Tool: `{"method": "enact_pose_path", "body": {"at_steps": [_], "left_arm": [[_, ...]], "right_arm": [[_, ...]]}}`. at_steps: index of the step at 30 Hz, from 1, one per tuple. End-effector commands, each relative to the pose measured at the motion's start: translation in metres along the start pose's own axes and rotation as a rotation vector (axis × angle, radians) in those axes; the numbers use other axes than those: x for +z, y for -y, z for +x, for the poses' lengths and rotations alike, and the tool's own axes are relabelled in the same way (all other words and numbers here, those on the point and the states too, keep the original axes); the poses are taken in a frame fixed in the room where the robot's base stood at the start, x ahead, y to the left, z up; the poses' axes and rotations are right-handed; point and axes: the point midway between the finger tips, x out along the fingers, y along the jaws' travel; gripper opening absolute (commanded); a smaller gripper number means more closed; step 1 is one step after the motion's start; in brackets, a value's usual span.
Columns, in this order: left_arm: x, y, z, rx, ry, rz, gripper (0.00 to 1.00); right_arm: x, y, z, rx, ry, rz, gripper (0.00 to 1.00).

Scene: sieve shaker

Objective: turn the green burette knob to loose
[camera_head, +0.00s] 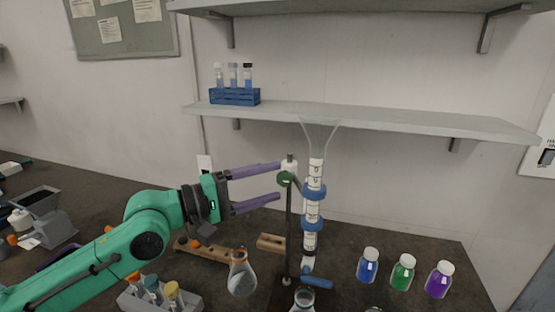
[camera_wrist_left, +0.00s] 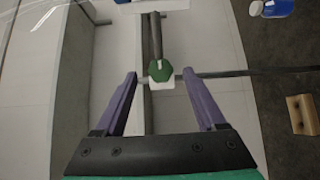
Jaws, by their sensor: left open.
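The green knob (camera_head: 284,179) sits on the burette stand's upright rod, just left of the burette (camera_head: 312,205), which has blue clamps and a clear funnel top. My left gripper (camera_head: 279,181) is open, its two purple fingers pointing right toward the knob, one above and one below its height. In the left wrist view the knob (camera_wrist_left: 160,70) shows as a green faceted piece with a white mark. It lies ahead of and between the open fingertips (camera_wrist_left: 158,73); the fingers appear clear of it. My right gripper is not in view.
Blue, green and purple bottles (camera_head: 403,272) stand at the right. A wooden block (camera_head: 271,242) lies behind. A wall shelf (camera_head: 350,117) with a blue tube rack (camera_head: 235,97) is above.

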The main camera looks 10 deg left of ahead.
Motion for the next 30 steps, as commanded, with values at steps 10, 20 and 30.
{"method": "enact_pose_path", "body": {"at_steps": [10, 20, 30], "left_arm": [[-0.001, 0.001, 0.025, -0.001, -0.003, 0.001, 0.73], [-0.002, 0.001, 0.025, -0.002, -0.004, 0.002, 0.00], [-0.001, 0.008, 0.026, 0.181, -0.002, -0.185, 0.00]], "right_arm": [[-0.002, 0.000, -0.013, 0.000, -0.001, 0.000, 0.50], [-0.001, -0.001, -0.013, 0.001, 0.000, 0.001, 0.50], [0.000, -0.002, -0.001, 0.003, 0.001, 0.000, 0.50]]}}
